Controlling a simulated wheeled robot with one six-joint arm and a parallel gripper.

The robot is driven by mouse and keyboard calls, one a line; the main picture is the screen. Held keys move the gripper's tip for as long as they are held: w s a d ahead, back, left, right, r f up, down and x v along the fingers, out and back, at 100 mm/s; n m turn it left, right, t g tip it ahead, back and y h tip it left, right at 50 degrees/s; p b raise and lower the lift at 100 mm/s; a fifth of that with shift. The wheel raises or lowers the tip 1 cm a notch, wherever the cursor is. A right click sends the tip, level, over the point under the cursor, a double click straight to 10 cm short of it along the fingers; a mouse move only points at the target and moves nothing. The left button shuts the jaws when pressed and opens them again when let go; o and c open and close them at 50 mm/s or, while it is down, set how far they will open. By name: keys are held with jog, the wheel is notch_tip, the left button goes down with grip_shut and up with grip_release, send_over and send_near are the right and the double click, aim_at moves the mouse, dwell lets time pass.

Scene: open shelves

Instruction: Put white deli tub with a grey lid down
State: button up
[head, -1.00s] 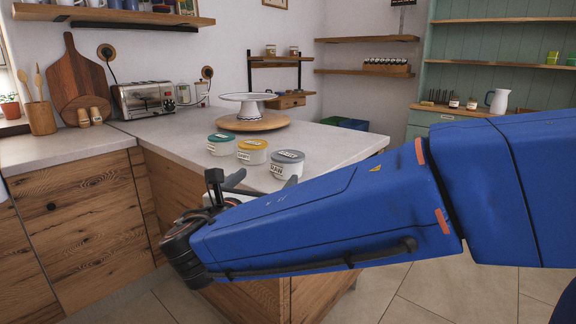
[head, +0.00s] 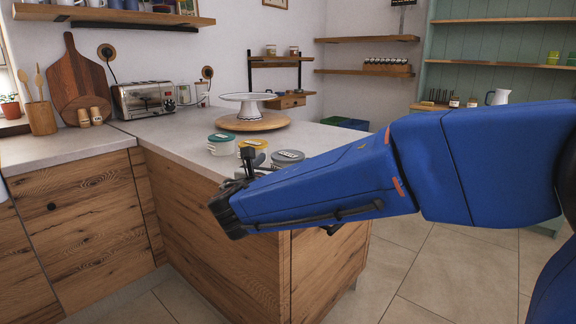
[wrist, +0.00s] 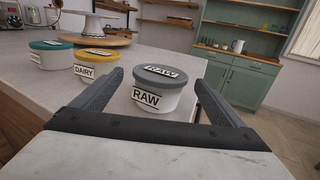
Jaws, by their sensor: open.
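The white deli tub with a grey lid (wrist: 158,95) stands upright on the counter, with "RAW" labels on its lid and side. In the wrist view it appears between my gripper's two fingers, near their tips, with a gap on each side. My gripper (wrist: 158,80) is open and holds nothing. In the head view the tub's grey lid (head: 289,155) shows above my blue arm, which hides the tub's lower part. My gripper (head: 254,162) is at the counter's edge there, to the left of the tub, and partly hidden.
A yellow-lidded tub (wrist: 93,66) labelled "DAIRY" and a green-lidded tub (wrist: 51,55) stand to the left in a row. Behind them a white cake stand (head: 248,102) stands on a round wooden board (head: 252,122). The counter's right edge (wrist: 222,118) is close to the grey-lidded tub.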

aim_at(288, 154)
jog(key=shift+x, duration=2.55)
jog(key=c, duration=1.3)
